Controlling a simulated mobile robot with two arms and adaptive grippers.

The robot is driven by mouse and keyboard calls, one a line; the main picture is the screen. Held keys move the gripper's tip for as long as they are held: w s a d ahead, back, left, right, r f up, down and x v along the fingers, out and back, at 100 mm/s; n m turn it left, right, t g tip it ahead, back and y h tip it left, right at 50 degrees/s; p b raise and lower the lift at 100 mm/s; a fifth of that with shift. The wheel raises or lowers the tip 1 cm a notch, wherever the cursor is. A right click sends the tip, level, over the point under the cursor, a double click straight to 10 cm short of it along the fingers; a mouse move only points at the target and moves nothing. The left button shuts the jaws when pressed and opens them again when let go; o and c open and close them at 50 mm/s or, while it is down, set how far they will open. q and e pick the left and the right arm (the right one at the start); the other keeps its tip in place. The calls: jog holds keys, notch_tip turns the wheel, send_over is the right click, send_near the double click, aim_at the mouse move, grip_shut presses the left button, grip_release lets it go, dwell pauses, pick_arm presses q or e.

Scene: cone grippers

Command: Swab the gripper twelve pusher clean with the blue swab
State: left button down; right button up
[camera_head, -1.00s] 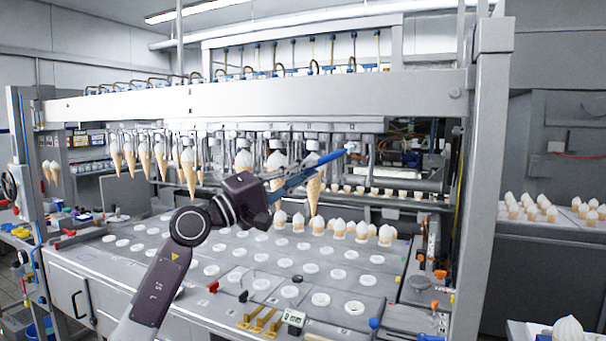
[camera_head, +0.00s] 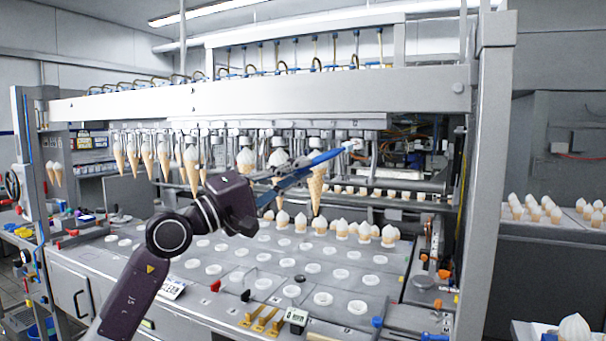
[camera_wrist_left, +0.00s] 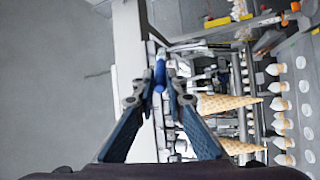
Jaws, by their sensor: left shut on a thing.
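The blue swab (camera_head: 325,158) is held in my left gripper (camera_head: 290,180), its pale tip (camera_head: 352,146) pointing to the right and up. A hanging cone (camera_head: 316,188) is just below the swab. The gripper twelve pusher cannot be made out clearly. My right gripper is not in view.
A long white beam (camera_head: 270,97) spans the machine above the grippers. More cones hang along the row to the left (camera_head: 191,165). Several cones stand in the plate (camera_head: 342,229) below. A metal post (camera_head: 485,190) closes the right side.

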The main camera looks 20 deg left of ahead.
pick_arm(q)
jog(key=shift+s, duration=0.15)
jog(key=s+b, duration=0.1)
jog(key=s, duration=0.2)
jog(key=shift+b, duration=0.4)
dwell(0.5)
